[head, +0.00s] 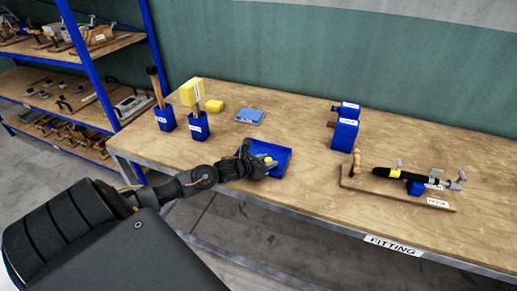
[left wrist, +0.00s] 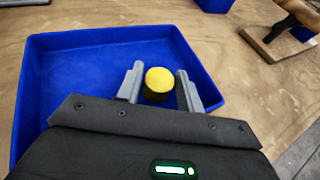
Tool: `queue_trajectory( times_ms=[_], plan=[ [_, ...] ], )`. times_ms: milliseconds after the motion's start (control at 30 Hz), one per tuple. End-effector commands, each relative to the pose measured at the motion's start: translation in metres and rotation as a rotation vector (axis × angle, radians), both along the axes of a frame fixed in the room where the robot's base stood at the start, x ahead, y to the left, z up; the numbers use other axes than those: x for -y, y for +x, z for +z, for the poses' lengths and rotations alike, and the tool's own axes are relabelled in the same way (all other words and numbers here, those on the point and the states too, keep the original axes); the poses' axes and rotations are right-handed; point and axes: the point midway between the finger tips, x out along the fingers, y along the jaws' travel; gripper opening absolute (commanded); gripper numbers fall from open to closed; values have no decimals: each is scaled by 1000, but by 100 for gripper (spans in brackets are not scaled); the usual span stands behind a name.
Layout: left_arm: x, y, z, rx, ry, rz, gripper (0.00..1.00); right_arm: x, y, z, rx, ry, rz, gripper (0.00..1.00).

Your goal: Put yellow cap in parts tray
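The yellow cap (left wrist: 159,80) has a yellow top and a dark lower part. It sits between the two fingers of my left gripper (left wrist: 160,88), inside the outline of the blue parts tray (left wrist: 60,95). Narrow gaps show between the cap and both fingers, so the gripper looks open around it. Whether the cap touches the tray floor is hard to tell. In the head view, my left gripper (head: 262,166) is over the tray (head: 283,154), and a bit of the cap (head: 268,160) shows at its fingertips. My right gripper is out of view.
Blue boxes (head: 345,134) and a fixture board (head: 398,187) with clamps are to the right. A shelf (head: 78,95) is at left.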

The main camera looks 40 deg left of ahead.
Motion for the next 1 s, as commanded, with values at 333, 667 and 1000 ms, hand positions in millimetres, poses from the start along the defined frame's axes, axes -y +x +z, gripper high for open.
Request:
queue_trajectory(
  times_ms=[333, 667, 1000],
  plan=[
    [-4, -58, 16, -27, 4, -11, 37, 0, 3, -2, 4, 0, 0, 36],
    [-11, -103, 42, -18, 2, -7, 37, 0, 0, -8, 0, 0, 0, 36],
    [-12, -113, 50, -11, -1, -6, 37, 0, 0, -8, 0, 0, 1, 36]
  ],
)
